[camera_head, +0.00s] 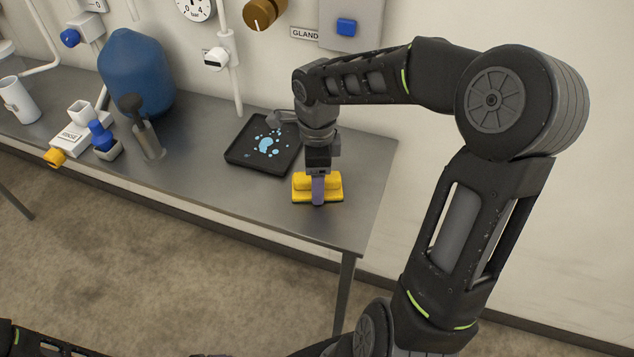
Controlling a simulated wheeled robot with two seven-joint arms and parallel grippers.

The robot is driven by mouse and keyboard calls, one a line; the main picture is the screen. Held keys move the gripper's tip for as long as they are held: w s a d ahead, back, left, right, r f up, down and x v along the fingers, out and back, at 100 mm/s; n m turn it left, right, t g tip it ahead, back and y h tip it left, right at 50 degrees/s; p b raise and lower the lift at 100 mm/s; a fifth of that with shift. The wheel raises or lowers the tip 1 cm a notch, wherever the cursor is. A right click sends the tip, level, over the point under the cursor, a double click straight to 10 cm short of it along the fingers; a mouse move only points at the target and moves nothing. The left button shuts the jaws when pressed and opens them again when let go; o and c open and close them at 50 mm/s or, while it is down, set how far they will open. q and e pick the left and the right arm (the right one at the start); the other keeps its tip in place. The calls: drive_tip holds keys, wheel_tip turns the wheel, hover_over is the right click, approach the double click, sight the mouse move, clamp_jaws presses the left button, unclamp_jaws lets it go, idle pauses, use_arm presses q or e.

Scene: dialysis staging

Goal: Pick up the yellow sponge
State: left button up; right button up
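The yellow sponge (332,186) lies near the right end of the grey metal table, with a darker strip along its lower edge. My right gripper (318,188) is directly above it, pointing down. One greyish-purple finger lies across the front of the sponge. The other finger is hidden, so I cannot tell whether the gripper is shut on the sponge or only around it. The sponge appears to rest on the tabletop. Part of my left arm shows at the bottom left, but its gripper is out of view.
A black tray (236,156) with light blue drops is just left of the sponge. Further left on the table (205,190) are a grey pump-like item (148,140), a white rinse block (72,142) and a blue tank (137,75). A wall with pipes stands behind.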

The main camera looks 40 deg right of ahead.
drive_tip(key=c, duration=0.8)
drive_tip(key=shift+r, duration=0.1)
wheel_tip(320, 180, up, 10)
drive_tip(key=shift+f+b, duration=0.1)
drive_tip(key=shift+b, duration=0.2)
drive_tip(key=o, duration=0.9)
drive_tip(key=shift+c, duration=0.2)
drive_tip(key=c, duration=0.6)
